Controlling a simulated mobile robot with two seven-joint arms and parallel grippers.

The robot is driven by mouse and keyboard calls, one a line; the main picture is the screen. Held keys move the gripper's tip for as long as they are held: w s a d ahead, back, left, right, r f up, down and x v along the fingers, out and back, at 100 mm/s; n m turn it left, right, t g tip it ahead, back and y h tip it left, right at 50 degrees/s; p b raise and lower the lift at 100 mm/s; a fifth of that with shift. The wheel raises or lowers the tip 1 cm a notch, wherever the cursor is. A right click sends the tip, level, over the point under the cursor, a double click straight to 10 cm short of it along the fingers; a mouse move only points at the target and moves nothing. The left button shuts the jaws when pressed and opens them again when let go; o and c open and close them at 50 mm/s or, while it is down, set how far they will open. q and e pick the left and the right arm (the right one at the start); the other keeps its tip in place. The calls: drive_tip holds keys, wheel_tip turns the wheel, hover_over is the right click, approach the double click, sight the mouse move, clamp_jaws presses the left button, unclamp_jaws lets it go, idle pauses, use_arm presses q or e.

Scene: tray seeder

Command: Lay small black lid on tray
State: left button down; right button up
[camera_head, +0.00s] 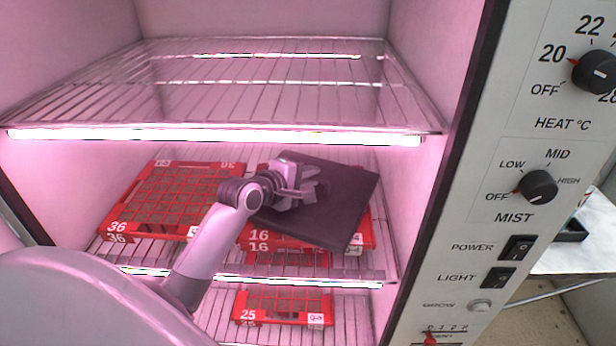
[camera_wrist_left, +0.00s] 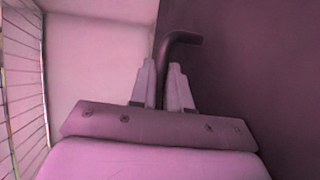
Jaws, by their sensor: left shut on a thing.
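The small black lid (camera_head: 335,205) is a flat dark square in the head view, over the red tray marked 16 (camera_head: 262,240) on the middle wire shelf. It lies at an angle to the tray and covers most of it; whether it touches the tray I cannot tell. My left gripper (camera_head: 308,188) is above the lid. In the left wrist view its fingers (camera_wrist_left: 163,85) are shut on the lid's bent dark handle (camera_wrist_left: 184,39), and the lid's dark face (camera_wrist_left: 260,80) fills the right side. My right gripper is not in view.
A red tray marked 36 (camera_head: 112,228) stands to the left on the same shelf. Another red tray marked 25 (camera_head: 247,314) is on the shelf below. An upper wire shelf (camera_head: 230,100) with a bright light bar is overhead. A control panel (camera_head: 540,150) borders the cabinet on the right.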

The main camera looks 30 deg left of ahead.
use_arm(q)
drive_tip(key=c, duration=1.1)
unclamp_jaws()
drive_tip(key=shift+f, duration=0.1)
wheel_tip(320, 180, up, 4)
drive_tip(key=p, duration=0.1)
hover_over(272, 218)
